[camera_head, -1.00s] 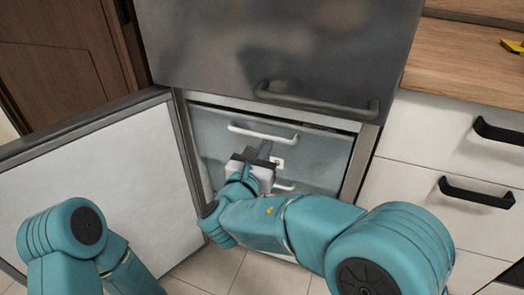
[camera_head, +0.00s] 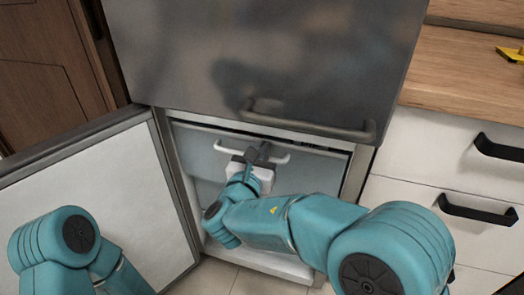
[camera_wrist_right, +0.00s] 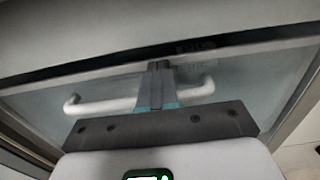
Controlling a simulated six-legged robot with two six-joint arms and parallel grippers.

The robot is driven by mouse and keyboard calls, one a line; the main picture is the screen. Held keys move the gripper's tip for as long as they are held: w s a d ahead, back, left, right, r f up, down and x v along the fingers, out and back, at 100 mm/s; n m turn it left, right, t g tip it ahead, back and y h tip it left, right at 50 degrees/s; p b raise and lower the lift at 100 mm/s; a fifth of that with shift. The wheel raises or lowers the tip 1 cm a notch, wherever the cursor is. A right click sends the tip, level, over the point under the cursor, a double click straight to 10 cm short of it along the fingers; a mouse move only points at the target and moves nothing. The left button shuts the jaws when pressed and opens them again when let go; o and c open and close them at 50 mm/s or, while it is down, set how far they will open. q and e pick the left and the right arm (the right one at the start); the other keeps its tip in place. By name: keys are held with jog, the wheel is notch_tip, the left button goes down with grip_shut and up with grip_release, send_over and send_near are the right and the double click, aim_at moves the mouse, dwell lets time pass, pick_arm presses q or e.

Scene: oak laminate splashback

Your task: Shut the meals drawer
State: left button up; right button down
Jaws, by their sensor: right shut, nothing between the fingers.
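A pale grey drawer front (camera_head: 200,160) with a white bar handle (camera_head: 222,148) sits in the lower compartment of the fridge. No drawer name is legible, so I cannot confirm that it is the meals drawer, nor how far out it stands. My right gripper (camera_head: 258,152) is shut and empty, its fingertips at the middle of the handle. In the right wrist view the shut fingers (camera_wrist_right: 159,72) cross in front of the white handle (camera_wrist_right: 105,106); whether they touch it or the drawer front is unclear. My left gripper is out of frame; only its arm shows.
The lower fridge door (camera_head: 85,205) stands open at the left. The closed upper steel door (camera_head: 250,55) with its bar handle (camera_head: 310,123) overhangs the drawer. White cabinets with black handles (camera_head: 478,211) and a wooden counter (camera_head: 465,70) are at the right.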

jog(key=shift+s+r, duration=0.1)
jog(key=shift+s, duration=0.05)
jog(key=shift+w+d, duration=0.15)
jog(key=shift+w, duration=0.25)
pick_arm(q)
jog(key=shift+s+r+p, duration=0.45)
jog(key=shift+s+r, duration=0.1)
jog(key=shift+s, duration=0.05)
pick_arm(e)
jog(key=x, duration=0.3)
jog(key=shift+w+d+r, duration=0.15)
jog(key=shift+w+r, duration=0.1)
jog(key=shift+s, duration=0.1)
